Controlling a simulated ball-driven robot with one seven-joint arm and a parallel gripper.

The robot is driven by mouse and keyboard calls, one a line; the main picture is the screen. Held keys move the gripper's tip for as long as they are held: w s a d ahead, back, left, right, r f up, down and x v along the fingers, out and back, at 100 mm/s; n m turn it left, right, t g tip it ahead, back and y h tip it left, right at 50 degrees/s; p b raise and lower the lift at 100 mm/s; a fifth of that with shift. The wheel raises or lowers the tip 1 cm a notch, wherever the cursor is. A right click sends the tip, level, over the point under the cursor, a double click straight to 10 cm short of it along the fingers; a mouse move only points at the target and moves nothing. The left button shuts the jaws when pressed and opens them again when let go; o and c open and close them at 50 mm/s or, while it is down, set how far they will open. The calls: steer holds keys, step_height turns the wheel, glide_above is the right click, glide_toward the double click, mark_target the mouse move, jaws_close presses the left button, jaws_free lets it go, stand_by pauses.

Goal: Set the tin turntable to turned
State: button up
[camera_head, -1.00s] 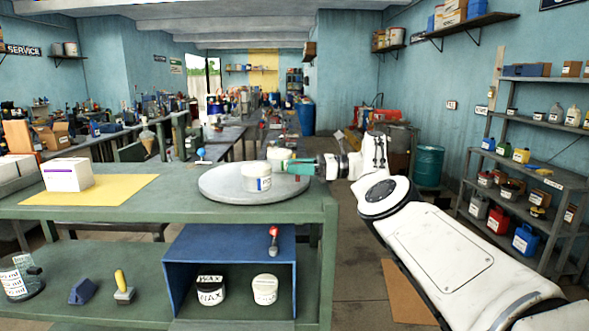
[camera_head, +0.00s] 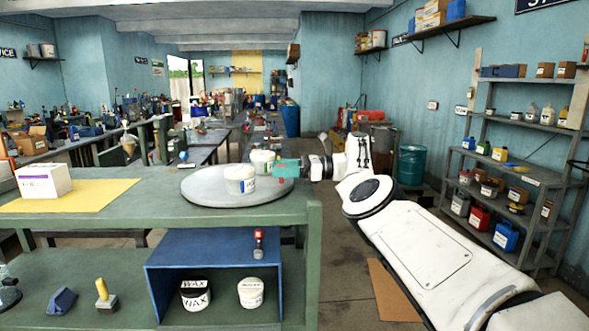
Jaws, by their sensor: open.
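The tin turntable (camera_head: 206,190) is a round grey disc on the green workbench top, near its right end. Two white tins stand on it: a front tin (camera_head: 240,180) with a blue mark on its label, and a rear tin (camera_head: 262,157) partly behind it. My gripper (camera_head: 283,171), with teal fingers, reaches in from the right over the right part of the disc, close beside the tins. It is open. I cannot tell whether its fingers touch a tin or the disc.
A white box (camera_head: 43,181) sits on a yellow mat (camera_head: 110,196) at the bench's left. Shelves (camera_head: 530,180) stand at the right.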

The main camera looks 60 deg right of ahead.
steer(key=b+v, duration=0.1)
steer(key=v, duration=0.1)
steer(key=b+v, duration=0.2)
steer(key=v, duration=0.1)
steer(key=b+v, duration=0.1)
steer(key=v, duration=0.2)
steer(key=shift+f+b, duration=0.3)
steer(key=shift+b, duration=0.05)
steer(key=shift+s+d+r, duration=0.15)
steer(key=shift+d+r, duration=0.05)
steer(key=shift+b+v, duration=0.8)
steer(key=shift+v, duration=0.15)
steer(key=shift+c, duration=0.2)
